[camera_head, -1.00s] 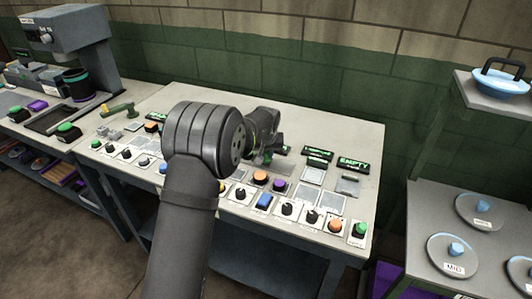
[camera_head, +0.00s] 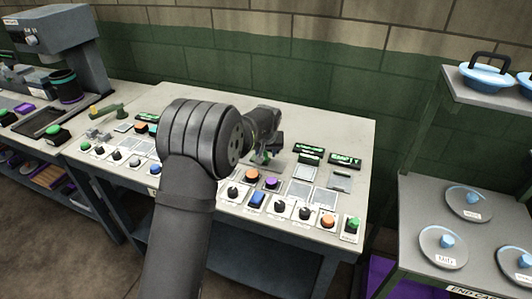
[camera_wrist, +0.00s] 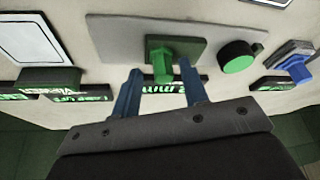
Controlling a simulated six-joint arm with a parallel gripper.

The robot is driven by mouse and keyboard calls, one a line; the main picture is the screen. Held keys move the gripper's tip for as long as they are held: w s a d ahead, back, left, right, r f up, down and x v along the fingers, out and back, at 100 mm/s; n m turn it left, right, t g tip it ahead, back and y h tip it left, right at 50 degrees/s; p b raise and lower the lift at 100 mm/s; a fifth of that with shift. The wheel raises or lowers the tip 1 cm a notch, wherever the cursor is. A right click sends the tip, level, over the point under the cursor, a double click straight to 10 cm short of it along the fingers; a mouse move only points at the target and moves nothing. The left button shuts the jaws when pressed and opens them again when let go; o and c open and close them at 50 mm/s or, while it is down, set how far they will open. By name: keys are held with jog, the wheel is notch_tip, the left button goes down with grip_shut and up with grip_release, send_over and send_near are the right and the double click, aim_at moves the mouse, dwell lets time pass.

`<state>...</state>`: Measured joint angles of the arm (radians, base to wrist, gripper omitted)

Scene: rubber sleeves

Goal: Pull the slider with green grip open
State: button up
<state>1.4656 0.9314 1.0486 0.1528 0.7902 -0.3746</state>
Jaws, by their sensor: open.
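The slider's green grip (camera_wrist: 162,62) is a green block with a hexagonal post on a long grey plate (camera_wrist: 112,36), seen in the wrist view. My gripper (camera_wrist: 160,78) is open, with its two blue-grey fingers pointing at the plate, one on either side of the grip's line. The grip sits between and just beyond the fingertips; I cannot tell whether they touch it. In the head view my gripper (camera_head: 266,150) is over the back middle of the panel table, and my arm hides much of that area.
A black knob with a green face (camera_wrist: 238,62) stands just right of the grip, with a blue switch (camera_wrist: 298,66) further right. Lit green displays (camera_head: 344,160) and rows of buttons and knobs (camera_head: 280,206) cover the table (camera_head: 330,115). A shelf (camera_head: 415,205) stands at right.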

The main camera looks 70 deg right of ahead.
jog(key=v, duration=1.7)
jog(key=shift+s+f, duration=0.1)
jog(key=shift+f, duration=0.1)
jog(key=x, duration=1.7)
jog(key=shift+d, duration=0.1)
jog(key=shift+w, duration=0.4)
